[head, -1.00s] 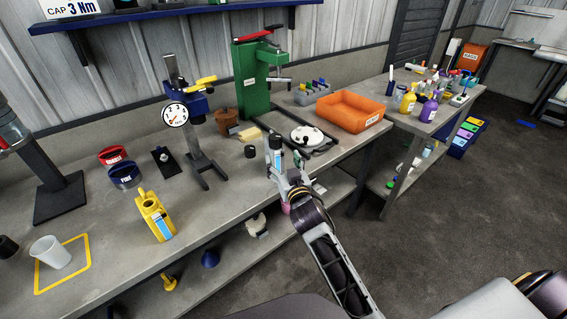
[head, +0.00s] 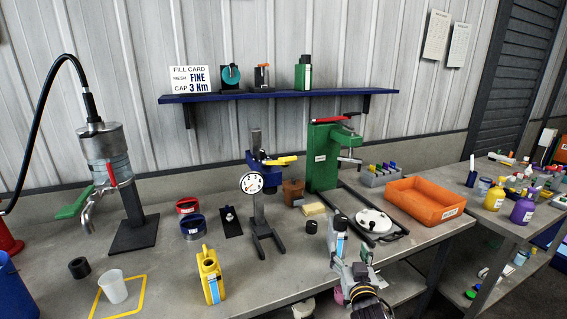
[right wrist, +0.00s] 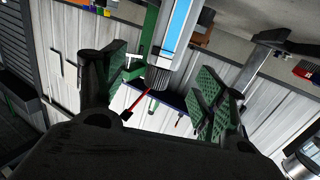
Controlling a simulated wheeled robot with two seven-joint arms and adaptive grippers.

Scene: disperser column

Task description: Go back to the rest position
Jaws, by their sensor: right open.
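My right gripper (head: 351,258) is open at the front edge of the bench, low and right of centre in the head view. A grey bottle with a blue and white label (head: 339,240) stands right by its fingers. In the right wrist view, the bottle (right wrist: 181,30) appears upside down, with its dark ribbed cap between the two open green-padded fingers (right wrist: 162,85). I see no finger closed on it; the exact gap is hard to tell. My left gripper is not in view.
The grey bench (head: 290,285) holds a yellow jug (head: 209,275), a dial gauge stand (head: 252,184), a green press (head: 323,160), a round white plate (head: 374,221) and an orange tray (head: 425,203). A blue shelf (head: 280,96) hangs on the wall.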

